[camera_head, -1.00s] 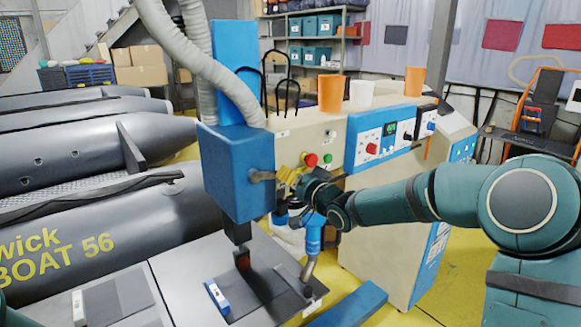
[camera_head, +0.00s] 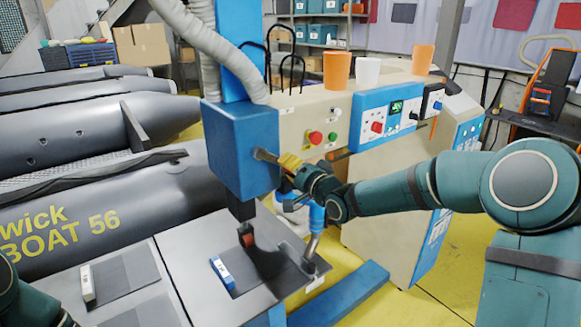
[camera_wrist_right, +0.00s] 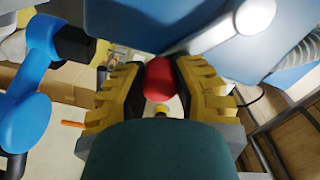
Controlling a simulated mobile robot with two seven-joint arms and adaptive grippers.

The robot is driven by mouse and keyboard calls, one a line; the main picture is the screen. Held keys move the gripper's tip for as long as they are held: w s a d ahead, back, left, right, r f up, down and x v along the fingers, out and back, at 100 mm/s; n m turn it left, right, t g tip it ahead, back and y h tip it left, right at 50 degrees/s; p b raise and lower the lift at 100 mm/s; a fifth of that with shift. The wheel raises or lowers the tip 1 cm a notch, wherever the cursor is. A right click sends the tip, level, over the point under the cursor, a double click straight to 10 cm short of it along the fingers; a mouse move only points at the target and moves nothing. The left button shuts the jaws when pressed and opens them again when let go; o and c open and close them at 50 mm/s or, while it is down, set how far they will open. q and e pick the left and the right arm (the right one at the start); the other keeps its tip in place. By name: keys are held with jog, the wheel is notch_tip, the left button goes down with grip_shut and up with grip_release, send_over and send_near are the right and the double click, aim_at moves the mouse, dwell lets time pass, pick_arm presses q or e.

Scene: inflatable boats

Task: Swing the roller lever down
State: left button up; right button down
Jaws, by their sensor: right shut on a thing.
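The machine has a blue head box (camera_head: 238,150). The roller lever (camera_head: 266,156) comes out of its right side and slopes slightly down to the right. My right gripper (camera_head: 289,162) holds the lever's outer end, its yellow fingers hiding the tip. In the right wrist view the red knob (camera_wrist_right: 158,78) sits between the two yellow fingers, which press on it from both sides. Below the head box a black foot carries a small reddish roller (camera_head: 247,238), just above the grey worktable (camera_head: 190,245). My left gripper does not show; only part of my left arm is at lower left.
A control panel (camera_head: 385,122) with buttons is right of the lever, with cups on top. A blue and metal arm (camera_head: 315,228) stands below my gripper. A blue and white block (camera_head: 222,272) lies on the table. Grey boats (camera_head: 100,190) fill the left.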

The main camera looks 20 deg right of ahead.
jog(key=c, duration=0.7)
grip_release()
jog(key=v, duration=1.2)
